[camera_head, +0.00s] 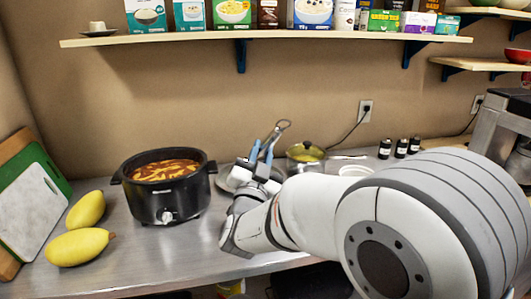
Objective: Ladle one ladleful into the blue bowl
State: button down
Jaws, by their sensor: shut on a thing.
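A black slow cooker (168,195) holds orange-red soup (166,170) and stands left of my arm. My gripper (263,152), with blue fingertips pointing up and away, is right of the cooker and above the counter. It is shut on the ladle, whose metal handle (282,127) with a looped end sticks up past the fingers. The ladle's bowl is hidden or too small to make out. I cannot see a blue bowl on the counter; my arm covers much of its right side.
A pot with a yellowish lid (306,153) and a white dish (355,170) stand behind my arm. A grey plate (222,180) lies beside my gripper. Yellow fruits (78,247) and cutting boards (35,207) are at left. Small black jars (400,148) stand at right; a shelf (300,39) hangs above.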

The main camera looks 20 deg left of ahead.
jog(key=s+d+f+m+t+h+b, duration=0.2)
jog(key=d+f+m+b, duration=0.2)
jog(key=b, duration=0.2)
jog(key=shift+s+d+m+h, duration=0.25)
jog(key=shift+s+m+h, duration=0.05)
jog(key=shift+s+h, duration=0.1)
dwell(0.5)
